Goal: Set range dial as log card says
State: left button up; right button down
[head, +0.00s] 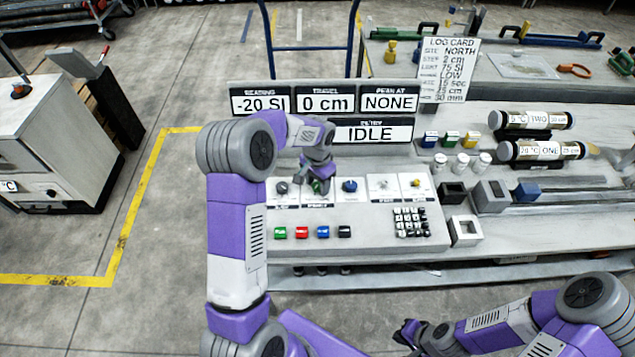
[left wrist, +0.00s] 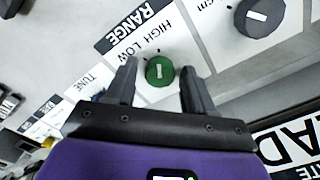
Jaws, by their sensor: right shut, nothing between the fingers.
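The green range dial (left wrist: 160,71) sits between the two fingers of my left gripper (left wrist: 158,88) in the left wrist view. The fingers are spread, with a gap visible on the right side. The dial has a short white mark; I cannot tell which label it points at. The labels HIGH and LOW are printed beside it, near the word RANGE. In the head view my left gripper (head: 318,183) covers most of the dial. The log card (head: 447,70) stands at the back, and a line on it reads LOW. My right gripper (head: 407,336) is shut and empty at the bottom.
A grey dial (left wrist: 260,17) is close to the left gripper. In the head view, a blue dial (head: 349,185) is right of it. Coloured buttons (head: 302,232) and a keypad (head: 411,222) lie in front. Displays (head: 372,133) stand behind; one reads IDLE. Core liners (head: 541,151) lie right.

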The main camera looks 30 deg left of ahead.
pick_arm(q)
jog(key=c, duration=0.9)
jog(key=shift+n, duration=0.3)
jog(key=n, duration=0.5)
jog(key=shift+r+n, duration=0.1)
jog(key=shift+n, duration=0.2)
jog(key=n+p, duration=0.1)
jog(key=n, duration=0.4)
jog(key=shift+n+p, duration=0.3)
jog(key=o, duration=1.1)
